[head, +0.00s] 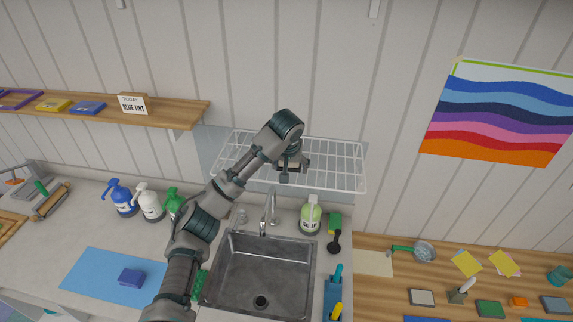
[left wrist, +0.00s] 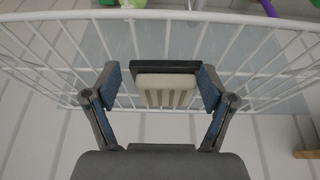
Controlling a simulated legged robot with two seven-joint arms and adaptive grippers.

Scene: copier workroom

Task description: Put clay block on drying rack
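My left gripper (head: 290,168) is over the white wire drying rack (head: 345,168) on the wall above the sink. In the left wrist view its two fingers (left wrist: 160,85) stand on either side of a small block (left wrist: 168,80), with a pale slotted front and a dark strip behind. A narrow gap shows at the block's left side; its right side is close to the finger. The rack wires (left wrist: 60,50) lie just behind the block; I cannot tell if it bears on them. In the head view the block is mostly hidden by the gripper. My right gripper is not in view.
A sink (head: 262,275) with a tap (head: 268,215) lies below the rack. A blue block (head: 131,277) lies on a blue mat (head: 90,272). A wooden table (head: 455,285) at right holds several small items.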

